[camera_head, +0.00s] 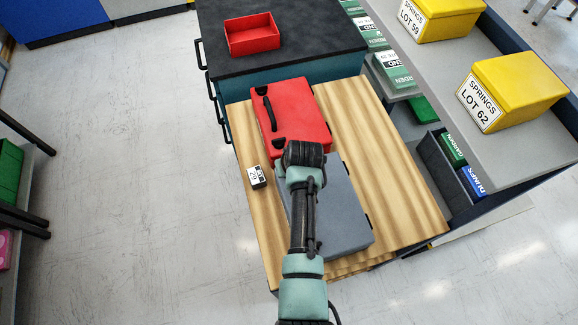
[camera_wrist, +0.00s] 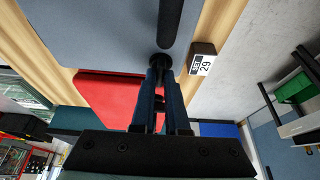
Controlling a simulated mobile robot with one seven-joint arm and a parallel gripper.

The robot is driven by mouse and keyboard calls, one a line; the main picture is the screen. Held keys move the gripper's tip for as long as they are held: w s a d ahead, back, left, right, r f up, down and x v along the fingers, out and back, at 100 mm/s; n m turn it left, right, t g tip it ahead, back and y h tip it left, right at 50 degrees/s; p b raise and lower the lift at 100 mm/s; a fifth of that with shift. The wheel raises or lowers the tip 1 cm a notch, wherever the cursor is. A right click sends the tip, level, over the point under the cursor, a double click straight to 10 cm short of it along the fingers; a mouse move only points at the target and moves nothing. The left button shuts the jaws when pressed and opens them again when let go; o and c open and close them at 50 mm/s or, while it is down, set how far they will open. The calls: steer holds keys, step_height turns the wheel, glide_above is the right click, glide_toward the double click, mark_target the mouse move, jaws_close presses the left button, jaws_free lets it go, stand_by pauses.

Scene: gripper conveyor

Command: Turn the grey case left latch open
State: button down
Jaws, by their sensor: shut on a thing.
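The grey case (camera_head: 345,210) lies flat on the wooden table top, partly covered by my arm in the head view. In the wrist view the grey case (camera_wrist: 95,30) fills the upper part, with its black handle (camera_wrist: 173,18) along the near edge. A round black latch (camera_wrist: 160,61) sits at the end of the handle. My gripper (camera_wrist: 160,72) has its two fingers close together at this latch, shut on it. The fingertips and most of the latch are hard to make out. In the head view my arm hides the latch and fingers.
A red case (camera_head: 292,112) with a black handle lies just behind the grey case. A small box marked 29 (camera_head: 256,177) sits left of it. The wooden table (camera_head: 395,185) is clear on the right. A red tray (camera_head: 252,35) stands on the dark counter behind.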

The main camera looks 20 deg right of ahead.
steer(key=c, duration=0.9)
jaws_free()
steer(key=shift+r, duration=0.1)
steer(key=b+v, duration=0.1)
steer(key=v, duration=1.1)
steer(key=shift+s+r, duration=0.25)
steer(key=shift+r, duration=0.1)
